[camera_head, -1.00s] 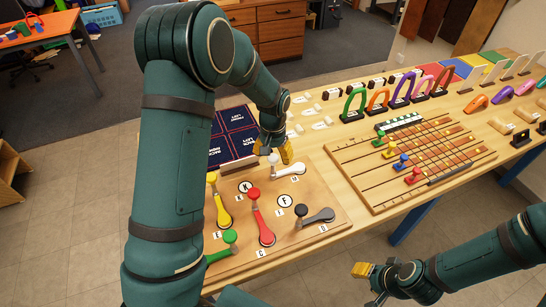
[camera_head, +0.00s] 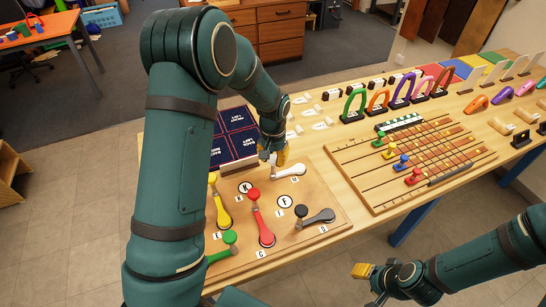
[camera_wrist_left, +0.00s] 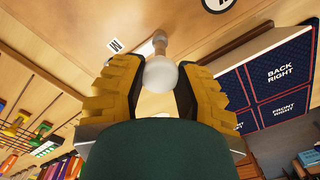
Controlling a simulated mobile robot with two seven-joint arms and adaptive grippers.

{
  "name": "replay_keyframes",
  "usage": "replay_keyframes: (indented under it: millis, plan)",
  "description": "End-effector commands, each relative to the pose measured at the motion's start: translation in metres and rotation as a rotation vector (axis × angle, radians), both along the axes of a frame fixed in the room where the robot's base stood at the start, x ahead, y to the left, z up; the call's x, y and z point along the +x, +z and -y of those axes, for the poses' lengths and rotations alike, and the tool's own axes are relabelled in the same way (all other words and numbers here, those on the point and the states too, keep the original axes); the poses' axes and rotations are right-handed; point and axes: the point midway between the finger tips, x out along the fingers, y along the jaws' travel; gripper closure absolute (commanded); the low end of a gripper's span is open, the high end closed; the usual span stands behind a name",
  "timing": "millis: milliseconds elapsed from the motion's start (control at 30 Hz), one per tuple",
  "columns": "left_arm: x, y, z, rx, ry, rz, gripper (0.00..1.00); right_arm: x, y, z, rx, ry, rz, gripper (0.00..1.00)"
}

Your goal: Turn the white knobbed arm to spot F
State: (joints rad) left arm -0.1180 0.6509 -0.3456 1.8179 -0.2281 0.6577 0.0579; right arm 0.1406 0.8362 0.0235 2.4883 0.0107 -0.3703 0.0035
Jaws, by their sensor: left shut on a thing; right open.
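The white knobbed arm (camera_head: 290,170) lies on the wooden board (camera_head: 326,218), with its wide end to the right and its knob end to the left. My left gripper (camera_head: 274,160) is shut on the white knob, which shows between the yellow fingers in the left wrist view (camera_wrist_left: 160,74). The round spot F (camera_head: 285,201) is below the white arm in the head view, clear of it. My right gripper (camera_head: 362,271) is open and empty at the lower right, away from the board.
A red knobbed arm (camera_head: 260,218), a yellow one (camera_head: 221,203), a black one (camera_head: 318,216) and a green one (camera_head: 220,250) share the board. Round spot K (camera_head: 246,187) is at upper left. A dark blue labelled panel (camera_head: 236,137) lies behind, and a slotted board (camera_head: 410,160) stands right.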

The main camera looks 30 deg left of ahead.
Motion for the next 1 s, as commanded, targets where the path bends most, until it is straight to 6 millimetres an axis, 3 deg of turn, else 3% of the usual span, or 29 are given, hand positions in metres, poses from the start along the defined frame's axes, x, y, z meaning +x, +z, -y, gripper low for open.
replay_keyframes:
  millis: [267,1000]
  plan:
    - [-0.0008,-0.0016,-0.0002,-0.001,-0.139,-0.003,1.0,0.0,-0.0037,-0.0001,-0.001,0.0,0.0,0.53]
    - [-0.0018,-0.0019,-0.0002,-0.002,-0.828,-0.006,1.0,0.0002,-0.0076,-0.0004,-0.002,0.0,0.0,0.53]
